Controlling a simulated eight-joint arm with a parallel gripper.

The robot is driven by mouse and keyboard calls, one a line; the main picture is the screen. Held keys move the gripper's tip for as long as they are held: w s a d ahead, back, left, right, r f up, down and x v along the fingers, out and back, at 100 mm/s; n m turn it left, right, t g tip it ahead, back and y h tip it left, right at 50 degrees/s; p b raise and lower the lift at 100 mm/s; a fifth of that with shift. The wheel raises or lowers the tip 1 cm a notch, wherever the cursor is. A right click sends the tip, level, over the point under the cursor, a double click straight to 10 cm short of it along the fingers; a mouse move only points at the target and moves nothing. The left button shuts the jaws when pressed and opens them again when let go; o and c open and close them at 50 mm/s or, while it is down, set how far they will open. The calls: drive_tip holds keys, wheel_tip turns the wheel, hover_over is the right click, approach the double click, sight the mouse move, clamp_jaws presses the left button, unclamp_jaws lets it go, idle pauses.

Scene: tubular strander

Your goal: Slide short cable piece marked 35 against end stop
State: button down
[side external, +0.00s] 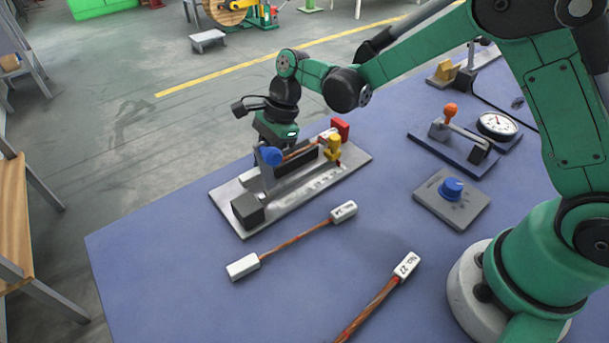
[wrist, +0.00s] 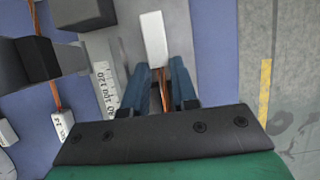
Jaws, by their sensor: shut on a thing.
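A short cable piece with an orange-brown cable (side external: 300,151) and white end blocks (side external: 328,134) lies along the grey fixture plate (side external: 222,196). In the wrist view its other white end block (wrist: 153,38) lies beyond my fingers. I cannot read its number. My gripper (wrist: 161,78) is shut on the cable, with one blue finger on each side.
Another cable (side external: 295,239) and one marked 27 (side external: 407,265) lie in front. A blue-knob box (side external: 452,189) and a gauge (side external: 498,125) stand right.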

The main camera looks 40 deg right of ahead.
sight(284, 152)
drive_tip(key=shift+d, duration=0.35)
drive_tip(key=shift+d, duration=1.5)
drive_tip(key=c, duration=0.8)
unclamp_jaws()
drive_tip(key=shift+c, duration=0.2)
drive_tip(key=shift+y, duration=0.6)
drive_tip(key=shift+d+r, duration=0.25)
drive_tip(key=shift+r, duration=1.05)
drive_tip(key=shift+d+r, duration=0.2)
drive_tip(key=shift+r, duration=1.15)
drive_tip(key=shift+d+r, duration=0.25)
drive_tip(key=shift+r, duration=1.05)
